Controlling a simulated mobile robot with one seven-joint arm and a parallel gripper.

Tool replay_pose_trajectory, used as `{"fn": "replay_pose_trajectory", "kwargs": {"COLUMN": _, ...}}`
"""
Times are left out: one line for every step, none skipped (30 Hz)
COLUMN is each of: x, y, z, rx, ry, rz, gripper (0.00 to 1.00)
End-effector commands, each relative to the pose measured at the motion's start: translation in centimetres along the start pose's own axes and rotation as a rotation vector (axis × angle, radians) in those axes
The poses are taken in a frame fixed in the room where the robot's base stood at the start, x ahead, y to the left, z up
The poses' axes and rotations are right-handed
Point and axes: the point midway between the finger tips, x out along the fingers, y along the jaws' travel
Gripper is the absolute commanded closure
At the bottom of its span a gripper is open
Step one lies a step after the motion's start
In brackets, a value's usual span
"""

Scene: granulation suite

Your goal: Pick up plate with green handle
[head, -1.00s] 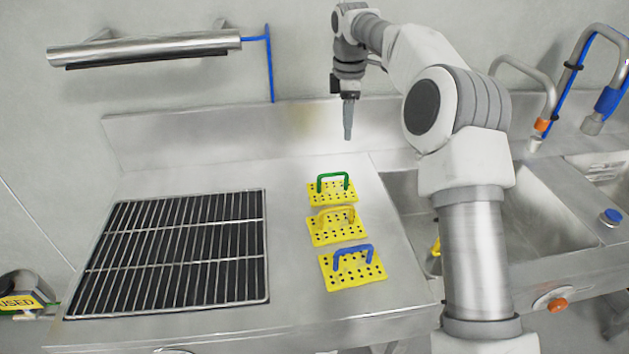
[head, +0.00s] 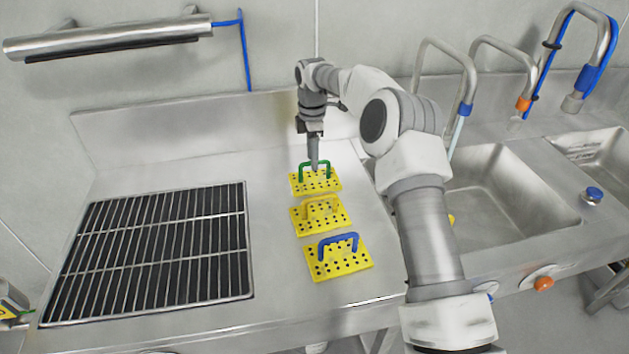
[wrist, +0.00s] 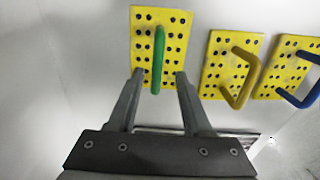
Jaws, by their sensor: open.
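The yellow perforated plate with a green handle (head: 327,185) lies flat on the steel counter, farthest back of three plates in a row. Its green handle (head: 301,172) stands up as an arch. In the wrist view the plate (wrist: 173,22) is ahead of my gripper, with the green handle (wrist: 158,58) between the lines of the two fingers. My gripper (wrist: 160,75) is open, one finger on each side of the handle.
A plate with a yellow handle (head: 336,221) and one with a blue handle (head: 352,262) lie nearer the front. A black grill grate (head: 160,250) is on the left of the counter. Sinks (head: 500,205) with faucets are on the right. Bare counter separates grate and plates.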

Motion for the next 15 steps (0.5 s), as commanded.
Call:
{"fn": "replay_pose_trajectory", "kwargs": {"x": 0.5, "y": 0.0, "z": 0.0, "rx": 0.000, "ry": 0.000, "rz": -0.001, "gripper": 0.50}}
{"fn": "replay_pose_trajectory", "kwargs": {"x": 0.6, "y": 0.0, "z": 0.0, "rx": 0.001, "ry": 0.000, "rz": -0.001, "gripper": 0.50}}
{"fn": "replay_pose_trajectory", "kwargs": {"x": 0.7, "y": 0.0, "z": 0.0, "rx": 0.001, "ry": 0.001, "rz": 0.000, "gripper": 0.50}}
{"fn": "replay_pose_trajectory", "kwargs": {"x": 0.8, "y": 0.0, "z": 0.0, "rx": 0.001, "ry": 0.001, "rz": 0.000, "gripper": 0.50}}
{"fn": "replay_pose_trajectory", "kwargs": {"x": 0.9, "y": 0.0, "z": 0.1, "rx": 0.001, "ry": 0.001, "rz": 0.000, "gripper": 0.50}}
{"fn": "replay_pose_trajectory", "kwargs": {"x": 1.1, "y": 0.1, "z": 0.1, "rx": 0.001, "ry": 0.001, "rz": 0.000, "gripper": 0.50}}
{"fn": "replay_pose_trajectory", "kwargs": {"x": 1.4, "y": 0.1, "z": 0.1, "rx": 0.001, "ry": 0.001, "rz": 0.000, "gripper": 0.50}}
{"fn": "replay_pose_trajectory", "kwargs": {"x": 1.7, "y": 0.1, "z": 0.2, "rx": 0.002, "ry": 0.001, "rz": 0.000, "gripper": 0.50}}
{"fn": "replay_pose_trajectory", "kwargs": {"x": 2.2, "y": 0.1, "z": 0.3, "rx": 0.002, "ry": 0.001, "rz": -0.001, "gripper": 0.50}}
{"fn": "replay_pose_trajectory", "kwargs": {"x": 2.6, "y": 0.2, "z": 0.4, "rx": 0.002, "ry": 0.001, "rz": -0.002, "gripper": 0.50}}
{"fn": "replay_pose_trajectory", "kwargs": {"x": 3.1, "y": 0.2, "z": 0.5, "rx": 0.002, "ry": 0.001, "rz": -0.003, "gripper": 0.50}}
{"fn": "replay_pose_trajectory", "kwargs": {"x": 3.7, "y": 0.3, "z": 0.7, "rx": 0.002, "ry": 0.001, "rz": -0.002, "gripper": 0.50}}
{"fn": "replay_pose_trajectory", "kwargs": {"x": 4.2, "y": 0.4, "z": 0.7, "rx": 0.002, "ry": 0.001, "rz": -0.002, "gripper": 0.50}}
{"fn": "replay_pose_trajectory", "kwargs": {"x": 4.7, "y": 0.4, "z": 0.7, "rx": 0.001, "ry": 0.000, "rz": -0.003, "gripper": 0.50}}
{"fn": "replay_pose_trajectory", "kwargs": {"x": 5.2, "y": 0.4, "z": 0.7, "rx": 0.001, "ry": 0.000, "rz": -0.002, "gripper": 0.50}}
